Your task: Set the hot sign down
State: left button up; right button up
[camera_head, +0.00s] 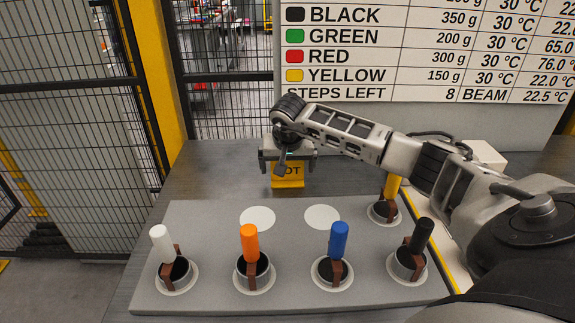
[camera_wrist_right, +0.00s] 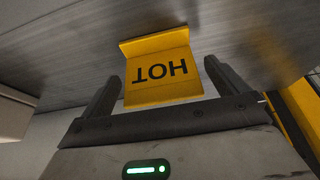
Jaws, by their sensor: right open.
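The yellow HOT sign (camera_head: 287,176) stands on the grey table behind the pale board in the head view. It also shows in the right wrist view (camera_wrist_right: 160,78), upside down, with a bent top edge and black letters. My right gripper (camera_head: 287,160) is at the sign, partly covering its upper part in the head view. In the right wrist view its two fingers (camera_wrist_right: 160,85) are spread apart on either side of the sign, with a gap visible at each side. My left gripper is not in view.
The pale board (camera_head: 205,228) holds several metal cups with coloured handles: white (camera_head: 162,243), orange (camera_head: 250,243), blue (camera_head: 339,240), black (camera_head: 421,236) and yellow (camera_head: 392,186). Two white discs (camera_head: 258,218) on it are empty. A readout panel (camera_head: 425,50) and mesh fence (camera_head: 60,120) stand behind.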

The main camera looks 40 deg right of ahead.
jog(key=b+v, duration=0.1)
jog(key=v, duration=1.1)
jog(key=shift+r, duration=0.2)
